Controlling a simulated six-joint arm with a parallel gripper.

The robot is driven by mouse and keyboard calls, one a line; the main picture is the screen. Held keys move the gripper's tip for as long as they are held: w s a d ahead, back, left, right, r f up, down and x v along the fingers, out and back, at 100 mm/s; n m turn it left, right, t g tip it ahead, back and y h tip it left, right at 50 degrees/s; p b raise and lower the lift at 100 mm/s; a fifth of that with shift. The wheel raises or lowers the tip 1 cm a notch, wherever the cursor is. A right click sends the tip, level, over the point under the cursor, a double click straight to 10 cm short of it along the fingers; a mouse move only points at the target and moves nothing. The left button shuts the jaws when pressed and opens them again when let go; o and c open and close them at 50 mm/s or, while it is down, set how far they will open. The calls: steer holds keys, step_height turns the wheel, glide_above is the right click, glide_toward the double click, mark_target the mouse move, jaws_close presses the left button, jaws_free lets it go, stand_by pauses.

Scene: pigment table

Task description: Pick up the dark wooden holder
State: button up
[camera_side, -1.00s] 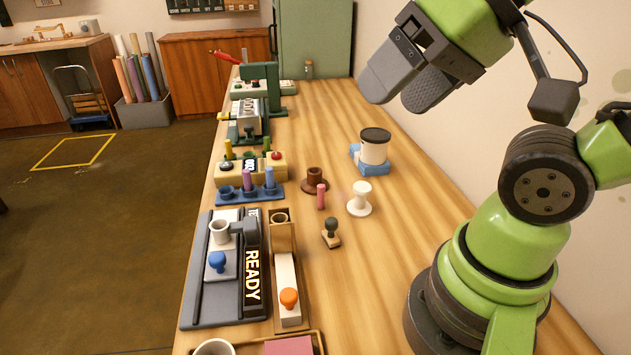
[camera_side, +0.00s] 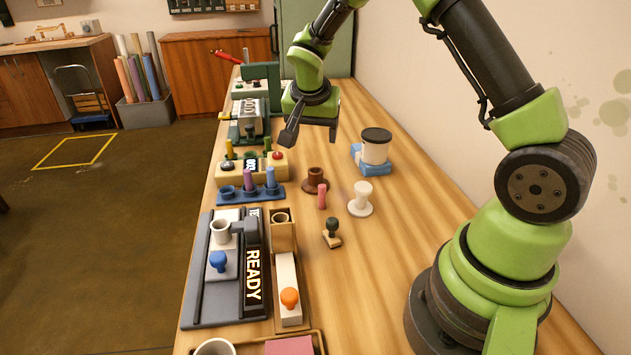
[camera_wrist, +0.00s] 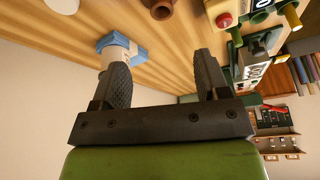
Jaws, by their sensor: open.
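The dark wooden holder (camera_side: 315,180) is a small brown cup on a wide round base. It stands upright on the table, right of the blue rack, and also shows at the top edge of the wrist view (camera_wrist: 160,8), partly cut off. A pink stick (camera_side: 321,196) stands just in front of it. My gripper (camera_side: 312,138) is open and empty, above the table and beyond the holder in the side view. Its two fingers (camera_wrist: 160,82) are spread apart in the wrist view with nothing between them.
A white holder (camera_side: 361,200) and a dark-green-knobbed stamp (camera_side: 332,233) stand nearby on the right. A white jar with a dark lid (camera_side: 375,147) sits on a blue base. A blue rack (camera_side: 250,193) holds pegs at left. The table's right side is mostly clear.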

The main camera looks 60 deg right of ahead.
glide_above(316, 171)
steer(key=s+a, duration=0.2)
steer(key=shift+m, duration=0.3)
step_height(316, 171, down, 8)
steer(key=shift+w+f, duration=0.1)
steer(key=shift+w, duration=0.05)
steer(key=shift+w+x, duration=0.2)
steer(key=shift+x, duration=2.35)
steer(key=shift+a, duration=0.15)
steer(key=c, duration=1)
